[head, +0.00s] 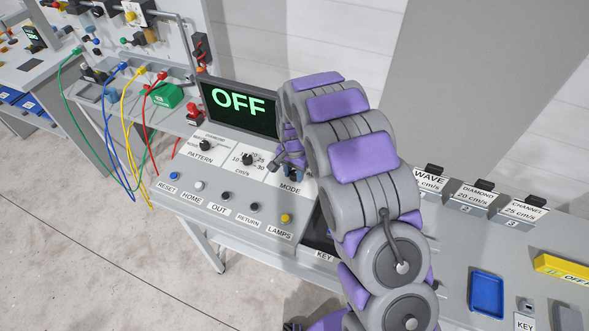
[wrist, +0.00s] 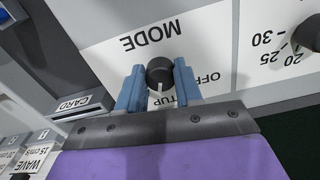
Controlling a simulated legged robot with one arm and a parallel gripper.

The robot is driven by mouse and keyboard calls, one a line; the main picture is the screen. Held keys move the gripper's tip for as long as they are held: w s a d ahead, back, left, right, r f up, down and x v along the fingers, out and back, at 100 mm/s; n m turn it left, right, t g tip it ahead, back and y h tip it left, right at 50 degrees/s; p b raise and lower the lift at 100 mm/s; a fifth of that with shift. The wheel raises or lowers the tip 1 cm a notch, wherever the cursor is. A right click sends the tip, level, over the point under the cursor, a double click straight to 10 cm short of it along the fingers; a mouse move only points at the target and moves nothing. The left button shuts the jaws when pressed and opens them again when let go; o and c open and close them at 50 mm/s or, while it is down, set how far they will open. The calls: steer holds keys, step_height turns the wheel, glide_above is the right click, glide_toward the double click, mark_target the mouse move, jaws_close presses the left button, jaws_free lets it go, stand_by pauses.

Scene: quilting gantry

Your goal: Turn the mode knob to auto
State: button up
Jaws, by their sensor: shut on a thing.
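The mode knob (wrist: 160,74) is a round black knob on a white plate (wrist: 112,50) marked MODE, upside down in the wrist view. My gripper (wrist: 158,66) has its two blue fingers on either side of the knob, shut on it. The knob's white pointer line faces the gripper's palm, down in the picture. The display (head: 239,106) reads OFF.
The pattern knob (head: 205,145) and a speed knob (head: 248,159) sit left of the MODE plate. A row of buttons, including a yellow lamps button (head: 286,218), runs along the panel's front. A card slot (wrist: 82,106) lies close to my gripper.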

mark_target(293, 173)
steer(key=shift+w+a+r+m+p, duration=0.1)
steer(key=shift+m+p, duration=0.25)
steer(key=shift+m, duration=0.8)
steer(key=shift+w+r+m+p, duration=0.1)
steer(key=shift+m+p, duration=0.2)
steer(key=shift+m, duration=0.85)
steer(key=o, duration=1)
steer(key=shift+s+a+f, duration=0.1)
steer(key=shift+f, duration=0.05)
steer(key=shift+o, duration=0.2)
step_height(293, 173, up, 17)
steer(key=p, duration=0.1)
